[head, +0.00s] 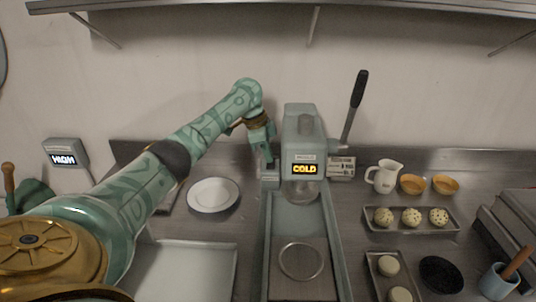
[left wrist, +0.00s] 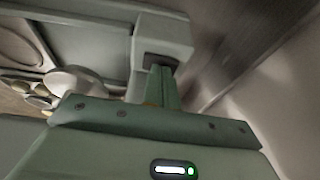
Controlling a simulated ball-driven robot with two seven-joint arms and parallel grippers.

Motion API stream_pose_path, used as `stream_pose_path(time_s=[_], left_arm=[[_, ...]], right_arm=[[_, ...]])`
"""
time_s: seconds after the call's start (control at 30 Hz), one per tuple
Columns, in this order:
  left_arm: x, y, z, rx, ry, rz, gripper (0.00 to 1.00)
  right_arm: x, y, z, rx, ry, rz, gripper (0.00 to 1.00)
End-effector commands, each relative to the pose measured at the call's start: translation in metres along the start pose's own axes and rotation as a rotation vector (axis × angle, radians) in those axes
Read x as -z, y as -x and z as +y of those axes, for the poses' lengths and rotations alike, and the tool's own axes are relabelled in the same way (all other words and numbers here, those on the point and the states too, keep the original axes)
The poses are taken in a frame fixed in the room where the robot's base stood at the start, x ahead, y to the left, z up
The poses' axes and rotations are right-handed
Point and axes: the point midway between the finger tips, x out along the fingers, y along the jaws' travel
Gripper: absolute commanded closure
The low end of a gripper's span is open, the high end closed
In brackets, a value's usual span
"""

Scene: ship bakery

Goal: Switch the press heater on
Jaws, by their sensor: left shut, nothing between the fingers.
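The grey press (head: 301,128) stands at the back of the counter, with a lit display (head: 305,169) reading COLD. A small grey box (head: 270,182) sits on the press's left side. My left gripper (head: 268,161) is shut and empty, pointing down just above this box. In the left wrist view the shut fingers (left wrist: 161,86) reach to a pale box (left wrist: 163,27) with a dark recess. Their tips are at the recess; I cannot tell whether they touch anything inside. The switch's position is hidden. My right gripper is not in view.
A black-handled lever (head: 357,90) rises right of the press. A label plate (head: 341,167) is beside it. A white plate (head: 213,194) and a pale tray (head: 184,273) lie left. A jug (head: 384,176), orange bowls and a tray of dough balls (head: 411,227) are right.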

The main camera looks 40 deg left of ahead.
Motion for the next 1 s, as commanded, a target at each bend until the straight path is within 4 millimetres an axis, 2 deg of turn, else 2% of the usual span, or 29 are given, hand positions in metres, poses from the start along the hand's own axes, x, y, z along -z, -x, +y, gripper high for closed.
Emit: stream_pose_path(time_s=[0.17, 0.5, 0.63, 0.8, 1.0], left_arm=[[0.001, 0.023, 0.000, 0.003, 0.000, 0.002, 1.00], [0.002, 0.107, -0.001, 0.005, 0.000, 0.003, 1.00], [0.001, 0.133, -0.001, 0.004, 0.000, 0.002, 1.00], [0.001, 0.155, 0.000, 0.002, -0.001, 0.001, 1.00], [0.000, 0.163, 0.000, 0.000, 0.000, 0.000, 1.00]], right_arm=[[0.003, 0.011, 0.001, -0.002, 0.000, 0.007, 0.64], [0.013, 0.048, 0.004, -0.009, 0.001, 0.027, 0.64], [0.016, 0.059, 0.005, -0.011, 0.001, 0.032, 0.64], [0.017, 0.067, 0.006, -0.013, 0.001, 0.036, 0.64], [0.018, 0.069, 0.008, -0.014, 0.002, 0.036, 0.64]])
